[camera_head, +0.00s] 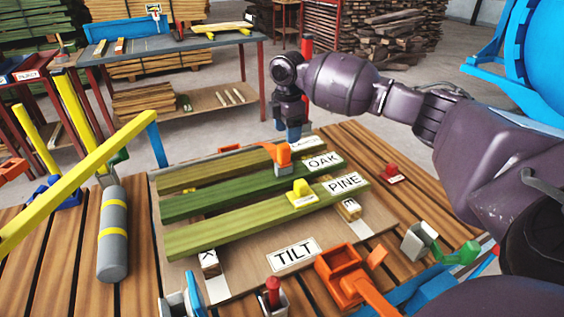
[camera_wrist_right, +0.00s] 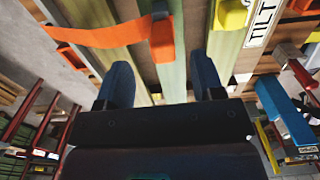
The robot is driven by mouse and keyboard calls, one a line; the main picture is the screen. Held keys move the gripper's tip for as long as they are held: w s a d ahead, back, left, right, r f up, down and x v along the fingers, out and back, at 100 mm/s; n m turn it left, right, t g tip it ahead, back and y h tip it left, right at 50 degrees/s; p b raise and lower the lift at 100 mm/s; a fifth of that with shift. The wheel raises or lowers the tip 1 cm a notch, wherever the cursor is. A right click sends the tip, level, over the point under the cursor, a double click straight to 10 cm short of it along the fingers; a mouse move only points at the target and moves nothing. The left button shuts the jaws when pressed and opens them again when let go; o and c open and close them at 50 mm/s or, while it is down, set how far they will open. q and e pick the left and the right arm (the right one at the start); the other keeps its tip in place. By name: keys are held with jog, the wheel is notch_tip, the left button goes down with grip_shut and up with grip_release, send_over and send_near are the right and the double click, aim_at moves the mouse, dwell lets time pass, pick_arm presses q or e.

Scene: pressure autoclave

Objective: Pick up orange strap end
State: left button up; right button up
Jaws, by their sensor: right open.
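The orange strap end (camera_head: 282,156) sits over the planks near the OAK label, with a grey block below it. In the right wrist view the orange strap (camera_wrist_right: 100,36) runs in from the left and stops at an orange block (camera_wrist_right: 162,42). My right gripper (camera_head: 293,131) is beyond the strap end in the head view, apart from it. In the wrist view its two blue fingers (camera_wrist_right: 160,78) are spread with nothing between them, and the orange block lies ahead of the gap. My left gripper is not in view.
Green planks labelled OAK (camera_head: 323,162) and PINE (camera_head: 345,184) lie on a board marked TILT (camera_head: 294,254). A yellow clip (camera_head: 301,193) sits on the front plank. An orange tray (camera_head: 343,268) is at front right.

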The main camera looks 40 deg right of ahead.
aim_at(284, 145)
notch_tip(284, 145, down, 3)
jog(key=shift+r, duration=0.15)
jog(key=f+b, duration=0.1)
jog(key=f, duration=0.1)
jog(key=a+f+b, duration=0.1)
jog(key=f, duration=0.2)
jog(key=shift+f, duration=0.15)
jog(key=c, duration=1.1)
jog(key=shift+o, duration=0.2)
jog(key=shift+r, duration=0.25)
